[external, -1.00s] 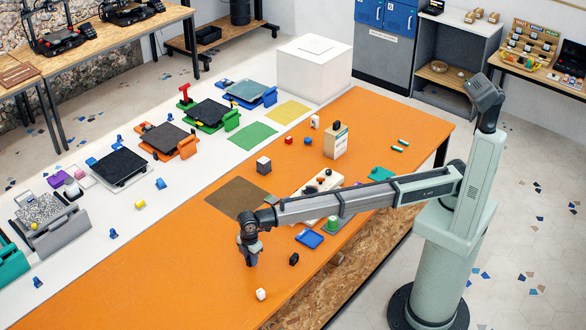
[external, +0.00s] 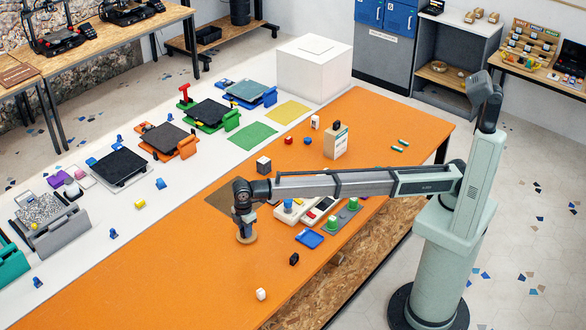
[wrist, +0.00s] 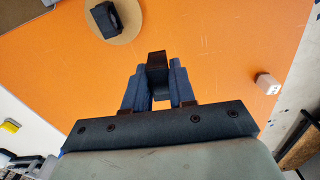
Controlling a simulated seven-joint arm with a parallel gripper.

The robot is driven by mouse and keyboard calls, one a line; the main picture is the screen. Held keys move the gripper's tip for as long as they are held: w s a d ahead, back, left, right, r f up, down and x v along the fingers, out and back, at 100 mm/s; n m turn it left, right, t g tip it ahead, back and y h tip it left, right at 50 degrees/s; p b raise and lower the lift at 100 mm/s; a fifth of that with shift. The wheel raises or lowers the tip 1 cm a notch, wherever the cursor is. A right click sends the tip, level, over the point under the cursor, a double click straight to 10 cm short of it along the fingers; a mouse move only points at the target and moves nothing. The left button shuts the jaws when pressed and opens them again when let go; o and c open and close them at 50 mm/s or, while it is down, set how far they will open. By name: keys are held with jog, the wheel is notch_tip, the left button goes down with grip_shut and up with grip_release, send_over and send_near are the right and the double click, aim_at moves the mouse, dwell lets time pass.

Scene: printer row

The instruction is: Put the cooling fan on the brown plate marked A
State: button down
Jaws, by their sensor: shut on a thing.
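My gripper (wrist: 156,88) is shut on a small black block (wrist: 157,66), which I take to be the cooling fan. It is held above the orange table, and the external view hides most of it. In the external view my gripper (external: 246,226) overlaps a round tan disc (external: 254,240). In the wrist view the disc (wrist: 134,25) lies past the fingertips, up and left, with a black boxy thing (wrist: 105,19) on it. A flat brown plate (external: 220,199) lies behind my gripper, partly covered by my arm. I can read no letter A on it.
A white block (external: 261,294) and a small black thing (external: 294,259) lie near the table's front edge. A dark cube (external: 263,165) stands behind my arm. A blue tray (external: 310,238) and a panel with buttons lie to the right. The table's left part is clear.

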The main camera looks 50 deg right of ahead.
jog(key=w+d+m, duration=0.3)
jog(key=w+d, duration=1.9)
jog(key=w, duration=0.2)
jog(key=shift+a+f+n, duration=0.1)
jog(key=shift+f+n, duration=0.9)
jog(key=shift+f, duration=1.35)
jog(key=shift+f+n, duration=1)
jog(key=shift+f, duration=1.35)
jog(key=shift+f, duration=0.15)
jog(key=c, duration=0.9)
grip_release()
jog(key=shift+c, duration=0.2)
notch_tip(320, 180, up, 12)
